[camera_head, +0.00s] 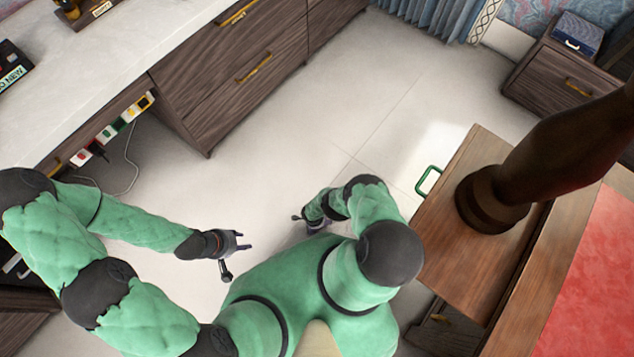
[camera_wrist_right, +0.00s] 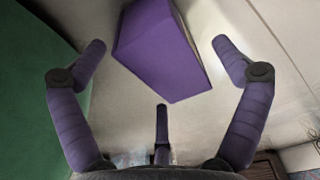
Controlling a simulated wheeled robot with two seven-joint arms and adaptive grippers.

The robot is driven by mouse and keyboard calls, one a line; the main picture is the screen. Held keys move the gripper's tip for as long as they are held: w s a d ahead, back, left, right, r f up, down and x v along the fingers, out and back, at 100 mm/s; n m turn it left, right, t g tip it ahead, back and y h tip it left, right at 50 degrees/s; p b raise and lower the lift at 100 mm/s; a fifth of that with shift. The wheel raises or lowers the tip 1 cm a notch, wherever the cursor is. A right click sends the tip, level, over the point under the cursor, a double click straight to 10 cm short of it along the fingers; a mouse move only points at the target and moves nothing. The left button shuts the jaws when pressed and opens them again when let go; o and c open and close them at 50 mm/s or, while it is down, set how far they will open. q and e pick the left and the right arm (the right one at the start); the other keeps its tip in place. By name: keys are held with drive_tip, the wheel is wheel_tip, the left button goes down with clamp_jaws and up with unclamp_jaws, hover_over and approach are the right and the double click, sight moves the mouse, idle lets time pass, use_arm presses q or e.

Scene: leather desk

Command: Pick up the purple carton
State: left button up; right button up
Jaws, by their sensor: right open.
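The purple carton (camera_wrist_right: 160,55) shows in the right wrist view, at the top middle, as a tilted box with a plain purple face. It lies between the spread fingers of my right gripper (camera_wrist_right: 160,44), with a visible gap on both sides. My right gripper is open and holds nothing. In the head view my right gripper (camera_head: 304,219) is small and partly hidden by my own arm, and I cannot make out the carton there. My left gripper (camera_head: 236,256) hangs over the floor with its fingers apart and empty.
A white-topped counter (camera_head: 130,62) with dark wooden drawers (camera_head: 235,80) runs along the left. A wooden table (camera_head: 480,260) carrying a dark brown pillar-like object (camera_head: 560,150) stands at the right. A green handle-shaped frame (camera_head: 428,180) is beside it. Pale floor (camera_head: 380,90) is clear between them.

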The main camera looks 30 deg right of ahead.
drive_tip(key=shift+f, duration=0.3)
drive_tip(key=c, duration=1.4)
drive_tip(key=shift+d+r, duration=0.1)
drive_tip(key=shift+r, duration=0.05)
